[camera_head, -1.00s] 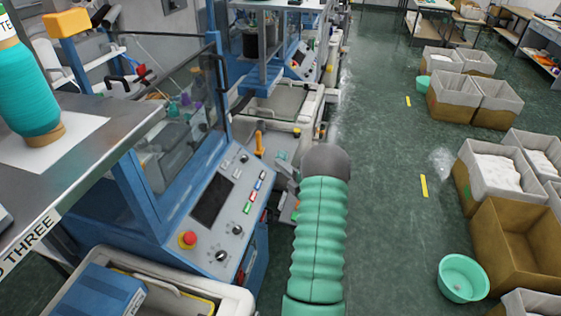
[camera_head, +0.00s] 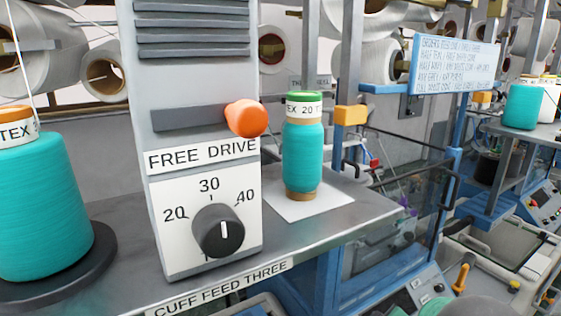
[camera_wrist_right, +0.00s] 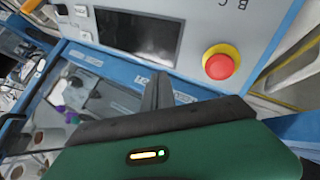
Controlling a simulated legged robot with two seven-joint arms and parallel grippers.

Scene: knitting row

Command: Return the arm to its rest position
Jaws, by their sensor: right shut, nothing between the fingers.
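My right gripper (camera_wrist_right: 160,88) shows in the right wrist view as dark fingers beyond my green and black wrist housing. It is shut and empty, in front of the blue-framed machine's control panel (camera_wrist_right: 190,50) with its dark screen and red stop button (camera_wrist_right: 221,63). I cannot tell how far the fingers are from the panel. In the head view only a bit of my green and grey right arm (camera_head: 440,307) shows at the bottom edge; its gripper is hidden there. My left gripper is in neither view.
A grey feed unit (camera_head: 205,130) with an orange lever knob (camera_head: 246,118) and a dial (camera_head: 218,231) stands on a metal shelf (camera_head: 330,225). Teal yarn cones (camera_head: 40,205) (camera_head: 303,155) stand beside it. A blue machine frame (camera_head: 335,270) rises below the shelf's right side.

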